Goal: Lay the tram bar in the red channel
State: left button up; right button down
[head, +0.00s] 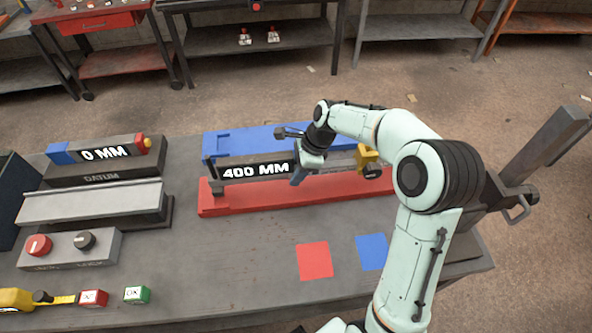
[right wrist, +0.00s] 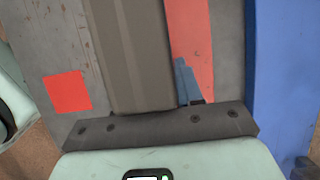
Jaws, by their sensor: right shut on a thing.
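The tram bar (head: 340,163), a long dark bar with a "400 MM" label and a yellow piece at its right end, is in my right gripper (head: 300,172). The gripper is shut on it near the middle. In the right wrist view the bar (right wrist: 132,55) runs away from the palm, with one blue finger (right wrist: 187,82) beside it; the other finger is hidden. The red channel (head: 225,206) lies on the bench just in front of the bar, roughly parallel. The bar covers its back part, and I cannot tell whether they touch. My left gripper is not in view.
A blue channel (head: 235,143) lies behind the bar. Red (head: 314,261) and blue (head: 371,252) squares mark the bench in front. A "0 MM" datum block (head: 105,153), a knob box (head: 65,250) and small cubes stand left. A dark post (head: 545,155) rises at the right.

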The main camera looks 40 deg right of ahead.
aim_at(291, 188)
jog(key=shift+w+r+p, duration=0.1)
jog(key=shift+p, duration=0.25)
dwell(0.9)
jog(key=shift+f+b, duration=0.85)
jog(key=shift+f, duration=1.2)
jog(key=c, duration=0.6)
grip_release()
jog(key=shift+c, duration=0.2)
jog(key=shift+f, duration=0.15)
jog(key=p+v, duration=0.1)
jog(key=v, duration=1.2)
jog(key=shift+d+r, duration=0.15)
jog(key=shift+r, duration=0.1)
